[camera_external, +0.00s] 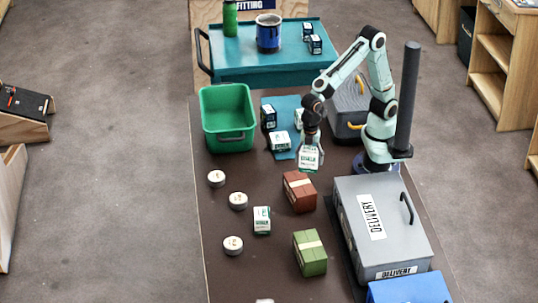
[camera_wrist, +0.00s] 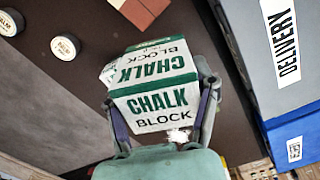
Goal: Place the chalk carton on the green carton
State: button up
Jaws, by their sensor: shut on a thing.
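My gripper (camera_external: 311,146) is shut on a white and green chalk carton (camera_external: 311,160) and holds it over the brown table. In the wrist view the held chalk carton (camera_wrist: 155,88) sits between the two fingers, with "CHALK BLOCK" on two faces. The green carton (camera_external: 310,254), with a pale band, stands on the table towards the front, well apart from my gripper. I cannot make it out clearly in the wrist view, where the held carton blocks much of the scene.
A red-brown carton (camera_external: 299,192) stands between my gripper and the green carton. Another chalk carton (camera_external: 262,220) and several round tins (camera_external: 238,200) lie to the left. A grey delivery box (camera_external: 382,228) stands right, a green bin (camera_external: 228,118) back left.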

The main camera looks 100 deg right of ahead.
jog(key=s+a+n, duration=0.4)
jog(key=s+a, duration=0.2)
jog(key=a, duration=0.3)
send_over(312, 248)
notch_tip(312, 248, down, 9)
jog(key=shift+f, duration=1.6)
jog(key=shift+f, duration=0.15)
jog(key=o, duration=1.2)
notch_tip(312, 248, up, 12)
jog(key=shift+r, duration=0.2)
